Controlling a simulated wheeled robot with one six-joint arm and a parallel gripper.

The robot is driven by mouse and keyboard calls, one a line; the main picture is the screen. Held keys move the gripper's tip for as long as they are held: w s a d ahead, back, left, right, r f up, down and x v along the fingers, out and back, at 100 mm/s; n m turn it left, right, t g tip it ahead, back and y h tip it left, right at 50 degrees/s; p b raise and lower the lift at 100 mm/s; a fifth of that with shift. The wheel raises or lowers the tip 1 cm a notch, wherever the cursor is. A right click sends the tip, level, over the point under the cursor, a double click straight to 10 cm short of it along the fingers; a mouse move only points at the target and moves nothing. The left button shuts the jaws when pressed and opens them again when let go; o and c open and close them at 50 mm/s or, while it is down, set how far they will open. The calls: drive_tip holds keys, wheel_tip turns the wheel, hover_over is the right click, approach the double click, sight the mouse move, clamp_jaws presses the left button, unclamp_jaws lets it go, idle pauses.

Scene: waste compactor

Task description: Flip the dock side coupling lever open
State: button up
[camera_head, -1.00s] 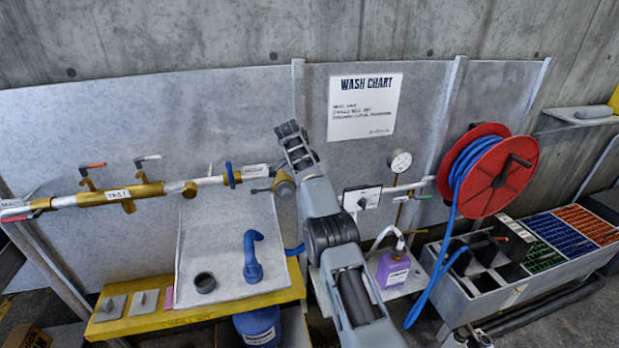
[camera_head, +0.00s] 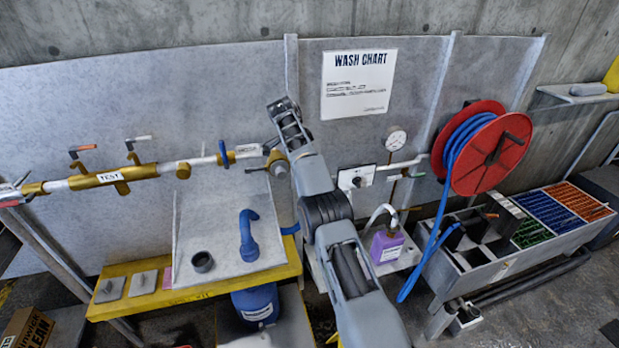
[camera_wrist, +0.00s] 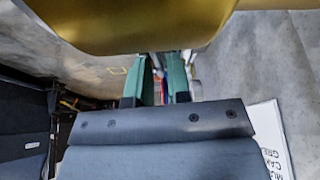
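A brass coupling (camera_head: 278,165) sits at the right end of the wall pipe, with a dark lever (camera_head: 255,170) jutting left from it. My arm stands right in front of it, and my gripper is hidden behind the arm in the head view. In the wrist view, a large brass body (camera_wrist: 150,22) fills the top and hides the fingertips. The green fingers of my gripper (camera_wrist: 162,80) stand apart with a narrow gap between them. I see nothing held in that gap. Whether the fingers touch the lever cannot be told.
The pipe (camera_head: 145,172) runs left with a TEST label and two small levers, one orange-handled (camera_head: 83,148), one pale (camera_head: 138,139). A blue handle (camera_head: 223,153) is close by. Below is a yellow bench (camera_head: 200,291); right are a gauge (camera_head: 396,140) and red hose reel (camera_head: 490,150).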

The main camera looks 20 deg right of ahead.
drive_tip(key=w+a+n+t+y, duration=0.3)
drive_tip(key=w+a+n+t, duration=0.1)
drive_tip(key=n, duration=1)
drive_tip(key=d+v, duration=0.1)
drive_tip(key=v, duration=1.3)
drive_tip(key=s+f+b, duration=0.4)
drive_tip(key=s+f, duration=0.2)
drive_tip(key=s, duration=0.3)
drive_tip(key=s+f+n+y+b, duration=0.1)
drive_tip(key=s+f+b, duration=0.3)
drive_tip(key=s, duration=0.5)
drive_tip(key=s+f+n+b, duration=0.1)
drive_tip(key=s+f+b, duration=0.4)
drive_tip(key=s+f, duration=0.3)
drive_tip(key=shift+s+d+g, duration=0.4)
drive_tip(key=shift+s, duration=0.5)
drive_tip(key=shift+f, duration=0.1)
